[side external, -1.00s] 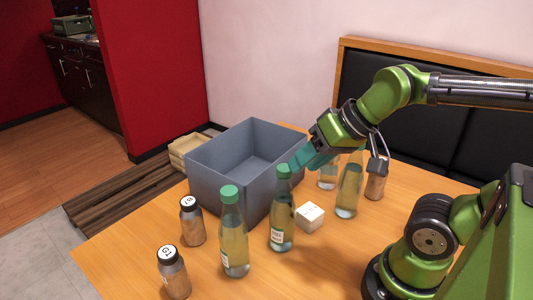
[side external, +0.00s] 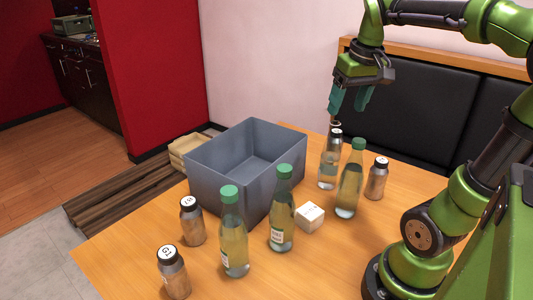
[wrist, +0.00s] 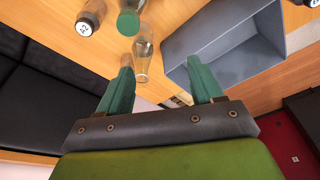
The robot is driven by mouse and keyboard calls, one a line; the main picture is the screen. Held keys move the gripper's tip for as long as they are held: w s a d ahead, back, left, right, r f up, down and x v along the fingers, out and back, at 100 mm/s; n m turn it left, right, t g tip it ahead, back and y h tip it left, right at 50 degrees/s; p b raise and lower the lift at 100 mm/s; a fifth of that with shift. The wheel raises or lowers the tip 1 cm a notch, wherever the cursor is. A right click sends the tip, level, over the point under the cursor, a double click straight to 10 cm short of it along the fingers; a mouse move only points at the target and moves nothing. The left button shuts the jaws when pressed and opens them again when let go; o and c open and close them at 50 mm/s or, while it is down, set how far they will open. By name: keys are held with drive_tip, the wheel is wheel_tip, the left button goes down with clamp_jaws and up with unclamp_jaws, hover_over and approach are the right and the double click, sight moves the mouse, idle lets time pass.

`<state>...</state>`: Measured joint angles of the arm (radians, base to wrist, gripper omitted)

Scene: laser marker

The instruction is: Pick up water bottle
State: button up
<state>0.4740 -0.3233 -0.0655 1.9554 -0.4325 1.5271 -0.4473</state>
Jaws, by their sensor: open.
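A clear bottle (side external: 329,168), which looks like the water bottle, stands upright on the table, right of the grey bin. In the wrist view the clear bottle (wrist: 143,52) shows just beyond my fingertips, nearer the left finger. My gripper (side external: 349,106) is open and empty, pointing down above and slightly right of the bottle's top in the side view. Its two teal fingers (wrist: 160,68) are apart in the wrist view. Green-capped bottles stand nearby: one (side external: 349,180) right beside the clear bottle, and two more (side external: 282,212) (side external: 233,235) in front of the bin.
The grey bin (side external: 204,179) is open and looks empty. A white box (side external: 309,217) lies near the middle. Dark-capped jars stand at the right (side external: 376,181) and at the front left (side external: 192,222) (side external: 173,274). A black padded bench back (side external: 440,125) rises behind the table.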

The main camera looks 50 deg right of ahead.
sight(359, 141)
drive_tip(key=shift+s+d+r+n+g+y, duration=0.6)
drive_tip(key=shift+s+d+r+g, duration=0.55)
drive_tip(key=shift+s+r, duration=0.75)
drive_tip(key=f, duration=1.6)
drive_tip(key=shift+w+a, duration=0.15)
drive_tip(key=shift+w, duration=0.05)
clamp_jaws()
drive_tip(key=shift+r, duration=0.1)
